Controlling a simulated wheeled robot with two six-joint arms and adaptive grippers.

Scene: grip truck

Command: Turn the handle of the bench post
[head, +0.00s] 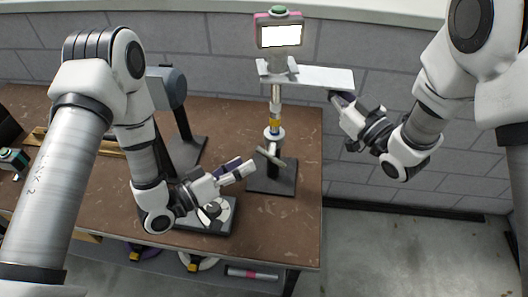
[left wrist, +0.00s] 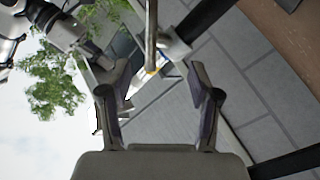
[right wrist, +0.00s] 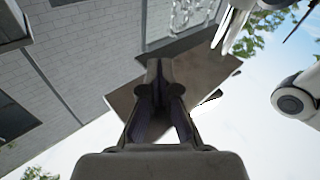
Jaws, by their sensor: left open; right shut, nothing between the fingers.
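The bench post (head: 275,115) stands upright on a dark square base (head: 272,183) near the table's right edge. Its handle (head: 268,157) is a short light bar low on the post, slanting in the head view. My left gripper (head: 243,171) is open, just left of the handle. In the left wrist view the bar (left wrist: 151,35) shows between and beyond the open fingers (left wrist: 163,78), with nothing held. My right gripper (head: 337,97) is shut and empty, below the right end of the post's flat plate (head: 325,77). I cannot tell whether it touches the plate.
A device with a lit screen (head: 280,36) and green button tops the post. The brown table (head: 235,118) carries a dark stand (head: 188,150) and a low dark unit with a pale disc (head: 222,217) under my left gripper. Floor right of the table is clear.

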